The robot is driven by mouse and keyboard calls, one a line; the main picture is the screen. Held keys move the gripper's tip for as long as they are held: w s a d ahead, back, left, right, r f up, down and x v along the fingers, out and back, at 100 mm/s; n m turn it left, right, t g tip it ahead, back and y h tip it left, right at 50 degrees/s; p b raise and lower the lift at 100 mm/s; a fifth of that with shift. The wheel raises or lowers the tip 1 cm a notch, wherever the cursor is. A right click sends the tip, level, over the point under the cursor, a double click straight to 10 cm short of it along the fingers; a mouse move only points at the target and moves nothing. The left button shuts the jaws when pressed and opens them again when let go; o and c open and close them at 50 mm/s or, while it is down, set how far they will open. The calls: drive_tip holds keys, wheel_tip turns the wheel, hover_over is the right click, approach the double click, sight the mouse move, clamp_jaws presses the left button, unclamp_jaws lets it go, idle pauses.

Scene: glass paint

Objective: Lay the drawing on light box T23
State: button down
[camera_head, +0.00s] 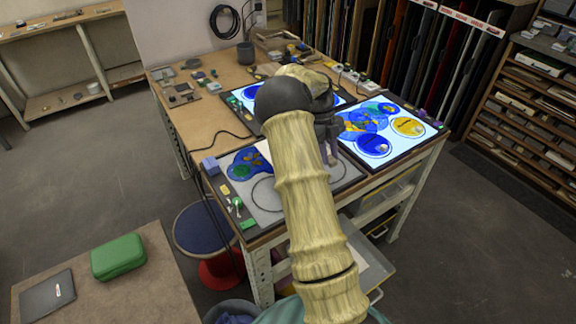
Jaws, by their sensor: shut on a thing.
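My gripper (329,152) points down over the workbench, near the gap between the front and right light boxes. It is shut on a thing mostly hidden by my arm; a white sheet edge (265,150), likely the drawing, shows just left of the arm. The front light box (268,204) is grey and unlit, with blue-green glass at its left. The right light box (426,147) is lit and carries blue and yellow glass pieces. A back light box (237,97) is lit and partly hidden behind my arm. I cannot read T23 on any box.
Small tools and blocks (236,205) lie along the front box's left edge. Sheet-glass racks (420,50) stand behind the bench. A blue-topped stool (205,230) stands at the front left. A low table holds a green case (118,257).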

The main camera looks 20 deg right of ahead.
drive_tip(key=shift+f+p, duration=0.65)
drive_tip(key=shift+f, duration=2.5)
drive_tip(key=shift+f+p, duration=0.45)
drive_tip(key=shift+f, duration=1.45)
drive_tip(key=c, duration=1.2)
unclamp_jaws()
drive_tip(key=shift+r, duration=0.1)
drive_tip(key=b+v, duration=0.2)
drive_tip(key=v, duration=1)
drive_tip(key=shift+b, duration=0.35)
